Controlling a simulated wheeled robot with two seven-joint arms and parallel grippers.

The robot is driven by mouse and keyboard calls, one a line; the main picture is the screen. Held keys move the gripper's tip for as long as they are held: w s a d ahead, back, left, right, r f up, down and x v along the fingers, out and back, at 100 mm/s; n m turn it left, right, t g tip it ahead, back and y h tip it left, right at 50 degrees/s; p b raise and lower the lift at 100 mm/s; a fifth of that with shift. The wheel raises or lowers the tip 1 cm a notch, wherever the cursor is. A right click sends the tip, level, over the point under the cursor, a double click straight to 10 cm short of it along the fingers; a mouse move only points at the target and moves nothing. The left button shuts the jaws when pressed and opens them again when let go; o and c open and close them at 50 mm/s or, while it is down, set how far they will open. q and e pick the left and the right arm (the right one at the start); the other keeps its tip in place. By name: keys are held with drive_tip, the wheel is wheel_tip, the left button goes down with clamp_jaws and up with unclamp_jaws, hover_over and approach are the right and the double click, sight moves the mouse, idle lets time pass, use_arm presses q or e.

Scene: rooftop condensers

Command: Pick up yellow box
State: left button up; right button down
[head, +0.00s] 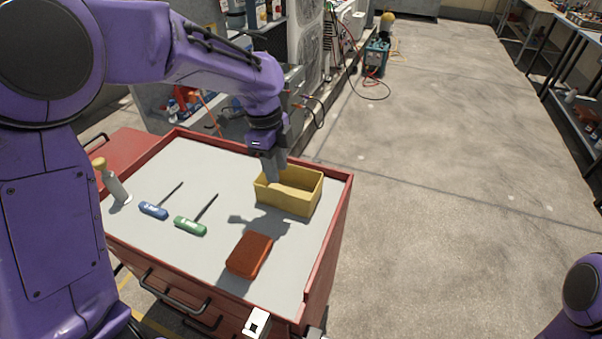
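The yellow box (297,201) is an open-topped bin. It sits upright near the back right corner of the grey top of the red tool cart (339,213). My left gripper (274,174) points down at the box's back left rim, its fingertips overlapping that rim in the picture. The fingertips are small and partly lost against the box, so I cannot tell if they grip the wall. A pale block and a grey part at the bottom edge may belong to my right gripper (285,327); its state is unclear.
An orange-brown block (250,255) lies in front of the box. A green-handled tool (191,226), a blue-handled tool (154,210) and a yellow-capped bottle (112,182) are to the left. Open concrete floor (430,200) lies right of the cart. Condenser units stand behind.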

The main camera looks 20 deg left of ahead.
use_arm(q)
approach(283, 209)
drive_tip(key=f, duration=0.4)
drive_tip(key=d+f, duration=0.1)
drive_tip(key=f, duration=0.1)
drive_tip(key=shift+w+p, duration=0.2)
drive_tip(key=shift+p, duration=0.15)
drive_tip(key=shift+s+f, duration=0.1)
drive_tip(key=shift+f, duration=0.1)
clamp_jaws()
